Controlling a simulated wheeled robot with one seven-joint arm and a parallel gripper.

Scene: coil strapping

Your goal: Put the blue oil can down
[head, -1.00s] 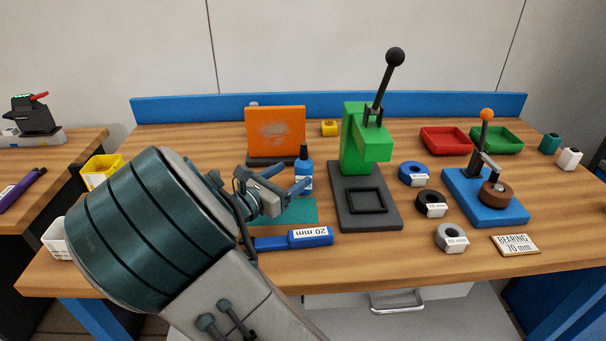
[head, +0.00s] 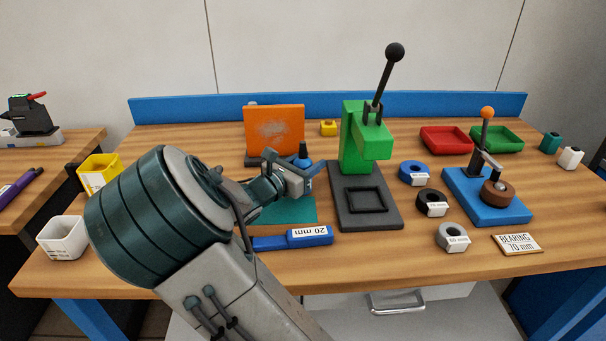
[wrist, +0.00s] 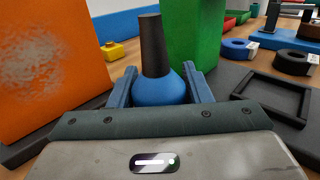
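The blue oil can (head: 302,161), a round blue body with a dark nozzle, is upright in front of the orange panel. My gripper (head: 313,170) is at the can and hides its lower body in the head view. In the wrist view the can (wrist: 158,90) is between the two blue fingers of my gripper (wrist: 160,88), one on each side. The fingers lie along the edges of its body; whether they press on it is not clear. The can's base is hidden, so I cannot see whether it touches the table.
A green press (head: 362,140) stands close on the right and an orange panel (head: 273,128) behind. A teal mat (head: 292,211) and a blue 20 mm block (head: 290,239) lie in front. Several rings, a blue fixture (head: 482,205) and red and green trays stand farther right.

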